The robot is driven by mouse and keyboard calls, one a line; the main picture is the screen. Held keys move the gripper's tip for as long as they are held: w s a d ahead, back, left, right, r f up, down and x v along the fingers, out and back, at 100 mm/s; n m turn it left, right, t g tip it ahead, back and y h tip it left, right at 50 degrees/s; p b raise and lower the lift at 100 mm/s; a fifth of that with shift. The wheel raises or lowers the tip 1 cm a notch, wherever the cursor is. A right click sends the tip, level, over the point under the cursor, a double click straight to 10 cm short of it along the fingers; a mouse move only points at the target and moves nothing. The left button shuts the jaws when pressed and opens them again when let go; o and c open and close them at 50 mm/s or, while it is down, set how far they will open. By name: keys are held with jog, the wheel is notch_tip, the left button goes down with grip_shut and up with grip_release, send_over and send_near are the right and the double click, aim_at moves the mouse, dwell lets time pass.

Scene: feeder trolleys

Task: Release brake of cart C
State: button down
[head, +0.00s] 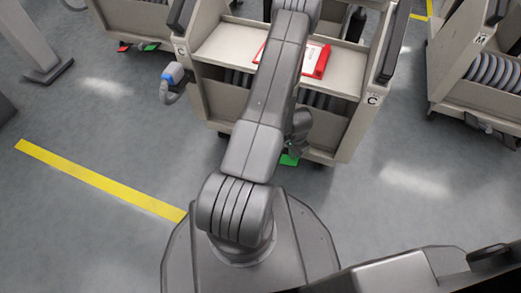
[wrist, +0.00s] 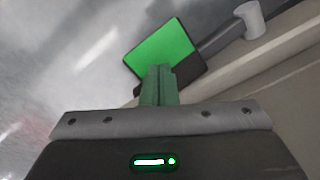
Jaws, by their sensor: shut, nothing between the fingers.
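Cart C (head: 218,107) is a beige trolley with "C" labels on its posts, standing in front of me in the head view. A green pedal (head: 289,160) shows low at its near side, partly behind my arm. In the wrist view the green pedal (wrist: 160,50) is a flat, dark-edged plate beside the cart's lower rail. My gripper (wrist: 158,70) is shut and empty, its fingertips overlapping the pedal's lower edge in the picture. I cannot tell whether they touch it. In the head view my arm hides part of the cart front, and no red pedal shows on this cart.
A red and white item (head: 316,60) lies on cart C's top shelf. A blue and grey fitting (head: 173,74) sticks out at its left. Cart M (head: 450,70) stands at the right with reels. A yellow floor line (head: 100,180) crosses open floor at left.

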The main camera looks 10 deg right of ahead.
jog(key=shift+f+b, duration=1.95)
jog(key=shift+f, duration=0.7)
notch_tip(320, 180, up, 10)
jog(key=p, duration=1.1)
jog(key=shift+r+p, duration=0.1)
jog(key=shift+p, duration=0.2)
jog(key=shift+f, duration=0.2)
notch_tip(320, 180, down, 10)
jog(key=b, duration=1.1)
jog(key=shift+r, duration=0.25)
